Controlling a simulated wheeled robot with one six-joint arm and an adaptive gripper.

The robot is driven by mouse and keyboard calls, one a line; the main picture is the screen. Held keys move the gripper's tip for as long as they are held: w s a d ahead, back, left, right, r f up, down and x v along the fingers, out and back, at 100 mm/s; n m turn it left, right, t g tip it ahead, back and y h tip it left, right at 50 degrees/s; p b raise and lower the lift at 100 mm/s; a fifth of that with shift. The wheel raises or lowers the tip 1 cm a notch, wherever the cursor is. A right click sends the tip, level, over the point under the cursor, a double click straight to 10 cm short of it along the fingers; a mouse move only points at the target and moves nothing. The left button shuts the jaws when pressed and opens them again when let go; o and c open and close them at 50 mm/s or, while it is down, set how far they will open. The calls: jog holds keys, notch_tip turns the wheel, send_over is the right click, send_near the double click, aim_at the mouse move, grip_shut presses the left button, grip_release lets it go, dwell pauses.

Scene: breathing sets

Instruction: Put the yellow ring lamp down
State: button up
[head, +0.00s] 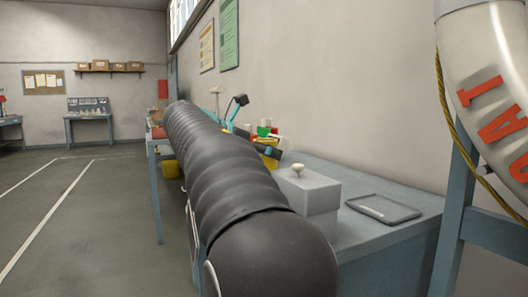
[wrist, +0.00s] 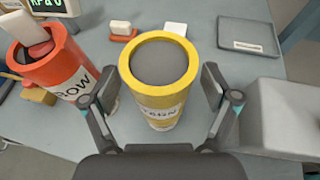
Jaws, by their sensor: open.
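I cannot tell whether this is the ring lamp. It appears to stand on the blue-grey bench (wrist: 190,160). My gripper (wrist: 158,90) is open, with one finger on each side of it and gaps showing. Its lower front is partly near my gripper's body. In the head view my dark arm hides much of the bench, and small yellow parts (head: 270,160) show near its far end.
An orange-red cylinder (wrist: 55,68) stands close on the left, near a display (wrist: 50,6). A shallow grey tray (wrist: 250,36) lies at upper right. A grey box (wrist: 285,110) is close on the right. A small white block on a red base (wrist: 121,31) lies behind.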

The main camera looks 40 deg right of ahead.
jog(key=shift+f+b, duration=0.15)
jog(key=shift+b, duration=0.35)
jog(key=p+v, duration=0.2)
jog(key=v, duration=1.2)
jog(key=shift+w, duration=0.25)
jog(key=shift+f, duration=0.1)
jog(key=s+a+f+m+t+y, duration=0.2)
jog(key=s+a+f+m+y, duration=0.2)
jog(key=f, duration=0.7)
jog(key=s+a+f+m+t+y, duration=0.2)
jog(key=s+a+f+m+y, duration=0.3)
jog(key=s+f, duration=0.6)
jog(key=s+a+f+m+t+y, duration=0.1)
jog(key=s+a+f+m+y, duration=0.3)
jog(key=f, duration=0.9)
jog(key=s+a+m, duration=0.3)
jog(key=a+m, duration=0.1)
jog(key=shift+s+a+m+t, duration=0.2)
jog(key=shift+a+m+t, duration=0.05)
jog(key=shift+m+t, duration=0.15)
